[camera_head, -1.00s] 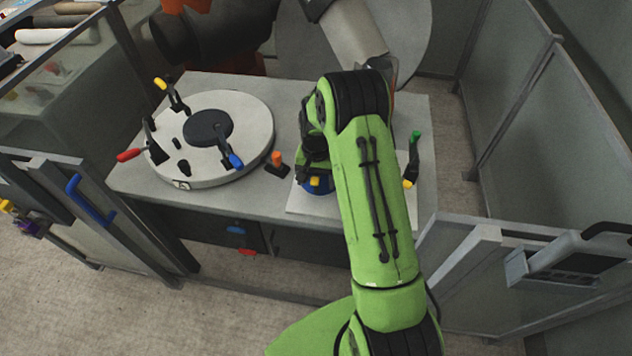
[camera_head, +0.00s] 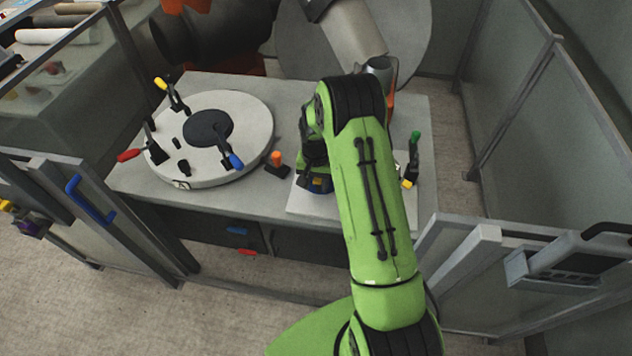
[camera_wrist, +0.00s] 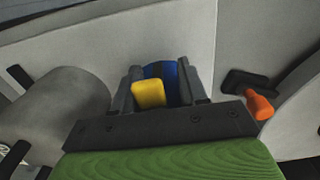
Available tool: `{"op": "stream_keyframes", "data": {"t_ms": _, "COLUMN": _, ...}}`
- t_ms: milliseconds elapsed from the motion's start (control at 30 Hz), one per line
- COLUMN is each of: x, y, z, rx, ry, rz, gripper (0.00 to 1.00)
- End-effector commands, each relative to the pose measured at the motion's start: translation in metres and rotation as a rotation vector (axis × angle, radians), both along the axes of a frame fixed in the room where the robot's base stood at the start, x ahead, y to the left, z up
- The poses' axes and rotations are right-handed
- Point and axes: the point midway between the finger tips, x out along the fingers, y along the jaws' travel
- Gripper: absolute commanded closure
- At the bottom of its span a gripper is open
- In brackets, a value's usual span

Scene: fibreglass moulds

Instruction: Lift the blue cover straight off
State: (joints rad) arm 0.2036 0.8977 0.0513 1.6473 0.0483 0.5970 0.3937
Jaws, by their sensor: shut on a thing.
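The blue cover (camera_head: 319,188) shows only as a small blue patch on the pale plate, under my wrist in the head view; my arm hides the rest. In the wrist view, part of the blue cover (camera_wrist: 172,84) shows between the two grey fingers of my gripper (camera_wrist: 161,76). My gripper is shut on it. A yellow block (camera_wrist: 148,95) sits in front of the blue part in the wrist view and hides some of it. I cannot tell whether the cover is clear of what is beneath it.
A round white mould (camera_head: 250,125) with several clamps stands at the left of the table (camera_head: 290,80). An orange-topped clamp (camera_head: 277,160) stands between it and the pale plate (camera_head: 300,203). A green-tipped clamp (camera_head: 415,137) and a yellow tip (camera_head: 408,183) are right of my arm.

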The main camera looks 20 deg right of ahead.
Motion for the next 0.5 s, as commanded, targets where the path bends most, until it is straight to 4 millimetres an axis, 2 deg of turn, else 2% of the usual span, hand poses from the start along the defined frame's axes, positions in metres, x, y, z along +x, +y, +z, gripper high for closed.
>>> {"op": "stream_keyframes", "data": {"t_ms": 100, "x": 0.000, "y": 0.000, "z": 0.006, "rx": -0.001, "ry": -0.002, "rz": -0.001, "gripper": 1.00}}
{"op": "stream_keyframes", "data": {"t_ms": 500, "x": 0.001, "y": 0.000, "z": 0.035, "rx": 0.000, "ry": -0.002, "rz": 0.000, "gripper": 1.00}}
